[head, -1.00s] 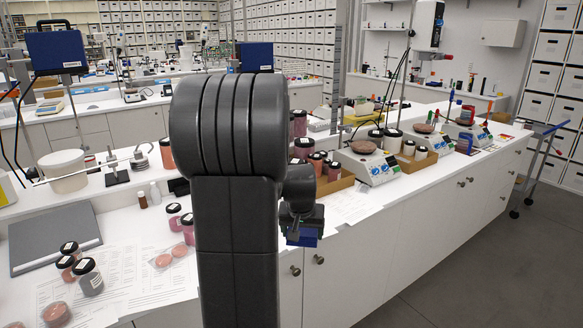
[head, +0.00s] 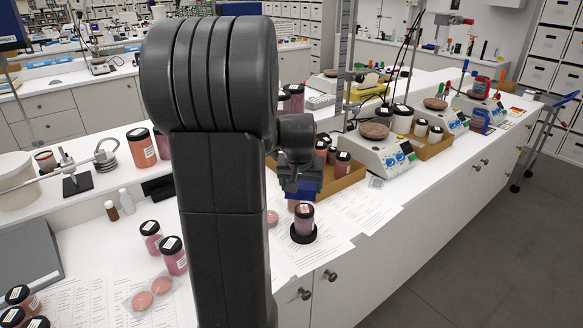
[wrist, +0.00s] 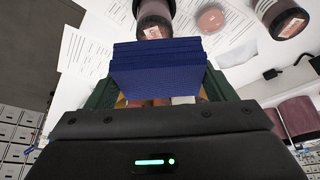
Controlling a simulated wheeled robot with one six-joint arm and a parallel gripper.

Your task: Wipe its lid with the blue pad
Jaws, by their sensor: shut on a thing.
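My gripper (head: 298,180) is shut on the blue pad (head: 306,190), which also fills the middle of the wrist view (wrist: 158,66). The pad appears apart from the lid or nearly so; I cannot tell the exact gap. In the wrist view the pad hides part of the space beneath it, and a labelled jar (wrist: 154,12) shows beyond its far edge.
A brown tray (head: 343,180) with dark-lidded jars is close behind my gripper. A hotplate (head: 382,148) stands to its right. Two pink jars (head: 174,255) stand to the left. My arm hides part of the counter.

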